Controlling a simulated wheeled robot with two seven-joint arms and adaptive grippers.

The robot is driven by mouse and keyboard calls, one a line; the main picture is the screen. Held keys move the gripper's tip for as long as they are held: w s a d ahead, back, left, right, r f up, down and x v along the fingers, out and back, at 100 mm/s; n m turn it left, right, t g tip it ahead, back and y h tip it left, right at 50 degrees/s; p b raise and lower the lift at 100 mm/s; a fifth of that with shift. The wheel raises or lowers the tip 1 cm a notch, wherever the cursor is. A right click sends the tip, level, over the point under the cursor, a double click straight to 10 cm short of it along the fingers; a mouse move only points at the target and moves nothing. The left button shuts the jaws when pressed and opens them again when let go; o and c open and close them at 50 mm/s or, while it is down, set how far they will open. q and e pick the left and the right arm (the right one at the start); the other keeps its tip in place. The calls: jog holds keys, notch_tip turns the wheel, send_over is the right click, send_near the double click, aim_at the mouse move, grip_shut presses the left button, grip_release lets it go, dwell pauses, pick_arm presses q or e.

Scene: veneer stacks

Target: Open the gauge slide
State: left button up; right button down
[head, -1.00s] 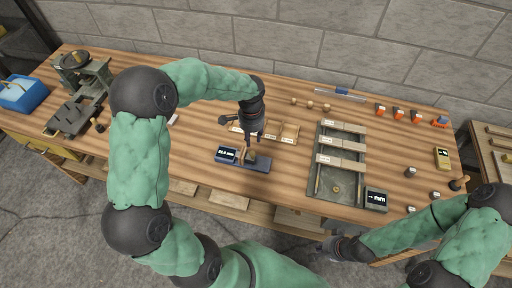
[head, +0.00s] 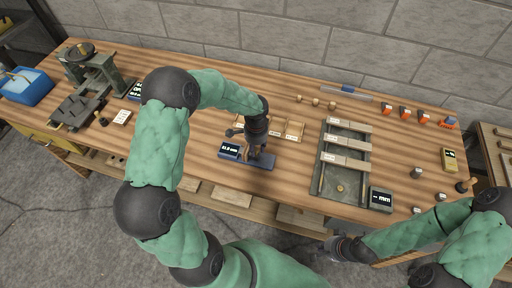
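A small gauge with a dark blue-grey base (head: 266,163) and a lit blue display (head: 229,151) lies near the table's front edge. The display shows a reading in mm, too small to read surely. My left gripper (head: 253,155) points down over the gauge, right of the display, at a small brown part standing on the base. The gripper hides much of the slide, and I cannot tell whether the fingers touch it or are closed. My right gripper (head: 338,248) hangs beyond the table's front edge, away from the gauge; its fingers are unclear.
A grey metal frame (head: 317,182) with pale labelled slats and a "-- mm" display (head: 381,199) lies to the right. Small wooden trays (head: 294,131) sit just behind the gauge. A press (head: 88,85) and blue bin (head: 27,88) stand left. Orange-tipped items line the back right.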

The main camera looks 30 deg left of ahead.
pick_arm(q)
grip_shut()
jog(key=shift+d, duration=0.1)
jog(key=shift+w+d, duration=0.15)
jog(key=shift+d, duration=0.5)
jog(key=shift+w+d, duration=0.15)
jog(key=shift+d, duration=0.45)
jog(key=shift+o, duration=0.6)
grip_release()
jog(key=shift+d, duration=0.15)
